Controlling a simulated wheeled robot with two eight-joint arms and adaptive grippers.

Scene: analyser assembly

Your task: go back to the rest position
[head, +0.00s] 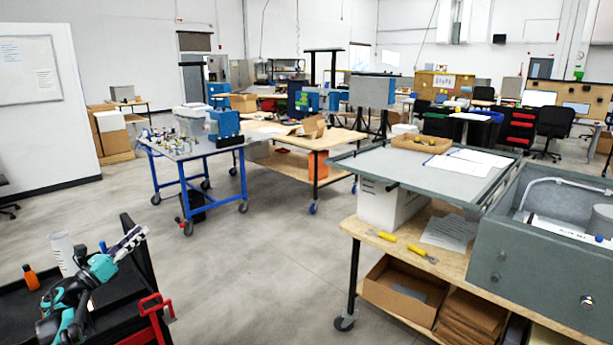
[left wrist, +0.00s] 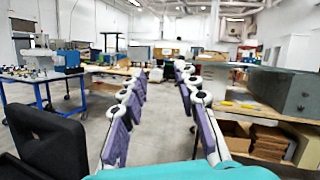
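My left gripper (head: 136,236) shows at the lower left of the head view, at the end of my teal and dark arm, over a black cart. In the left wrist view the same gripper (left wrist: 161,72) has its two purple-padded fingers wide apart, with nothing between them. Clear floor and distant tables show through the gap. My right gripper is in neither view.
The black cart (head: 18,290) with a red handle (head: 146,305) holds an orange bottle (head: 31,277) and a clear cylinder (head: 62,252). A blue-framed table (head: 178,155) stands beyond. A wooden bench (head: 462,262) with a grey box (head: 540,262) stands right. Grey floor (head: 265,255) between is free.

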